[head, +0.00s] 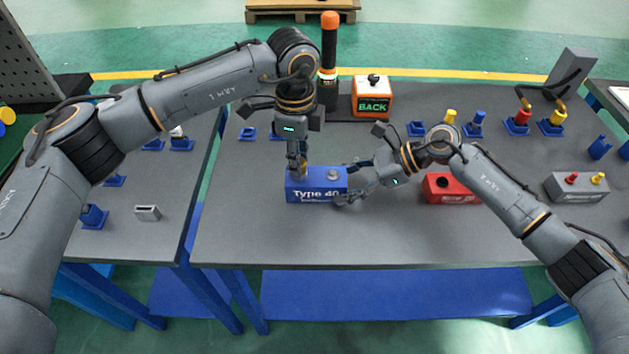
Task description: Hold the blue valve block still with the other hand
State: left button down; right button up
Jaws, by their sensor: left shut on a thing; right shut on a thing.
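The blue valve block (316,196), marked "Type 40", sits on the grey table with a round grey fitting (333,175) on its top right. My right gripper (346,184) comes from the right and is shut on the block's right end, one finger behind and one in front. My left gripper (298,168) points down over the block's top left. It is shut on a small, partly yellow part there, mostly hidden by the fingers. I cannot tell how deep that part sits in the block.
A red block (450,188) stands close to the right of my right gripper. An orange box marked "BACK" (372,98) and an orange-topped post (329,50) stand behind. Blue stands with red and yellow parts are at the back right. The table front (300,240) is clear.

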pick_arm(q)
jog(key=n, duration=0.4)
jog(key=shift+r, duration=0.1)
jog(key=c, duration=1)
grip_release()
jog(key=shift+c, duration=0.5)
